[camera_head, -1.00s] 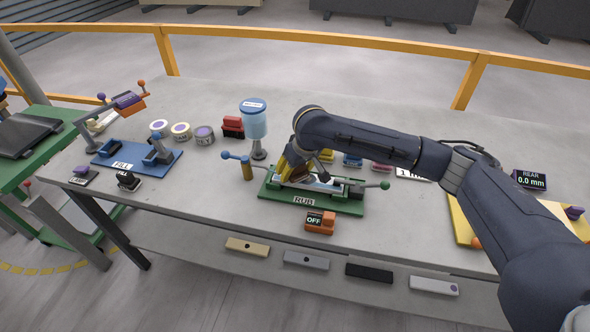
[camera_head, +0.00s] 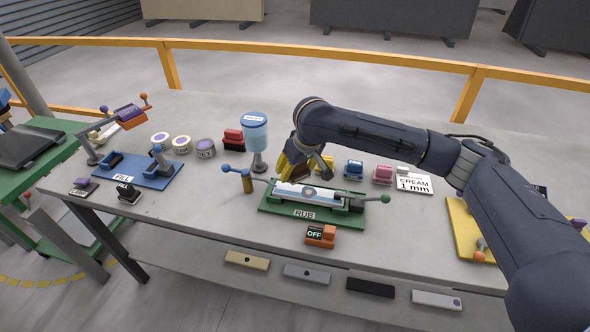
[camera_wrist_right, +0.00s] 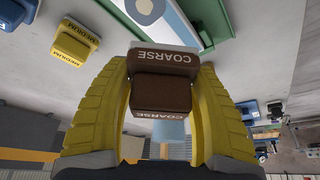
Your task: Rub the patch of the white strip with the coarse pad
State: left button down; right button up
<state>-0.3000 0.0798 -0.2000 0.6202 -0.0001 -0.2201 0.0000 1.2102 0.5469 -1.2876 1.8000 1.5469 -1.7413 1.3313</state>
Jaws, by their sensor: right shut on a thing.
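The white strip (camera_head: 290,190) lies clamped in the green fixture marked RUB (camera_head: 285,210), with a round grey patch (camera_head: 309,192) near its middle. The strip's patch end also shows at the top of the right wrist view (camera_wrist_right: 147,8). My right gripper (camera_head: 303,172) is just behind the fixture, apart from the strip. It is shut on the brown coarse pad (camera_wrist_right: 163,95), whose faces read COARSE between the yellow fingers. My left gripper is not in view.
A yellow pad marked MEDIUM (camera_wrist_right: 75,42) stands nearby on the slab. An orange box reading OFF (camera_head: 320,236) sits in front of the fixture. A blue-topped dispenser (camera_head: 256,135) stands behind left. Blue (camera_head: 353,169) and pink (camera_head: 383,174) blocks stand behind right.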

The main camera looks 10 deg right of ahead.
jog(key=shift+r, duration=1.5)
